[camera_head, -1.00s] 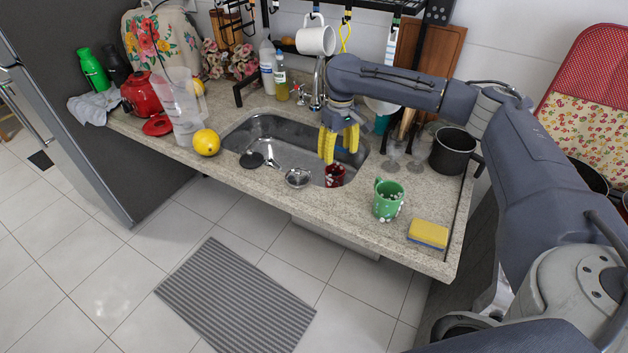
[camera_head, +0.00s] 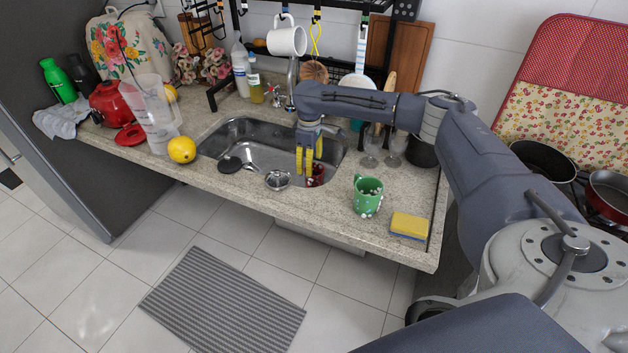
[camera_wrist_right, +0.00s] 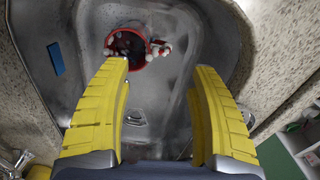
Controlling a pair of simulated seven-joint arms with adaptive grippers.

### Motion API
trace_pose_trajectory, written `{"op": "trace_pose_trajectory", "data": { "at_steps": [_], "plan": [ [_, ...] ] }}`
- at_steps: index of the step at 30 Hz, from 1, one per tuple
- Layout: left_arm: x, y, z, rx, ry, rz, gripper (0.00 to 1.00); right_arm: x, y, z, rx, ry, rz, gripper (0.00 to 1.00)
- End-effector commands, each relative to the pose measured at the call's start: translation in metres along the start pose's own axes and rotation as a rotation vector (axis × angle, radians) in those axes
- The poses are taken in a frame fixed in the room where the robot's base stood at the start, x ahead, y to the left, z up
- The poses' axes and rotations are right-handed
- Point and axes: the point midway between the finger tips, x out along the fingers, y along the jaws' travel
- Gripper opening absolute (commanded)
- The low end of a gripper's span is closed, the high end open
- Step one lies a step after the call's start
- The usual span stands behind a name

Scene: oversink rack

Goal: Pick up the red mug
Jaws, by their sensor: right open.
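The red mug (camera_head: 315,175) with white dots stands in the right part of the steel sink (camera_head: 245,133), partly hidden by my gripper in the head view. In the right wrist view the red mug (camera_wrist_right: 130,46) shows from above, with its rim and dark inside, beyond the fingertips and nearer the left finger. My right gripper (camera_head: 309,169) points down into the sink. Its yellow fingers (camera_wrist_right: 162,75) are apart with nothing between them. My left gripper is not in view.
A green dotted mug (camera_head: 367,195) and a yellow sponge (camera_head: 410,225) stand on the counter right of the sink. A strainer (camera_head: 277,180) sits at the sink's front edge. Glasses (camera_head: 371,150) stand behind right.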

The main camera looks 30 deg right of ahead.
Motion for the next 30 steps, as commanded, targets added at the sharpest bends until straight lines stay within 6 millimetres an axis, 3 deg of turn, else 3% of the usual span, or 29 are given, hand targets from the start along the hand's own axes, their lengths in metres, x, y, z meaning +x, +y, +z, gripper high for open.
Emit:
{"op": "trace_pose_trajectory", "data": {
  "at_steps": [7, 17, 30],
  "plan": [
    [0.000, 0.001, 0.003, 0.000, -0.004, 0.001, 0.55, 0.037, -0.001, 0.000, -0.001, -0.001, -0.001, 0.61],
    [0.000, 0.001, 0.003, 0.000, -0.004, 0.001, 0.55, 0.053, 0.000, 0.000, -0.001, -0.001, 0.000, 0.61],
    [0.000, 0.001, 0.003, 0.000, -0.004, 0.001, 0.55, 0.099, 0.000, -0.001, 0.000, -0.002, 0.000, 0.61]
  ]
}}
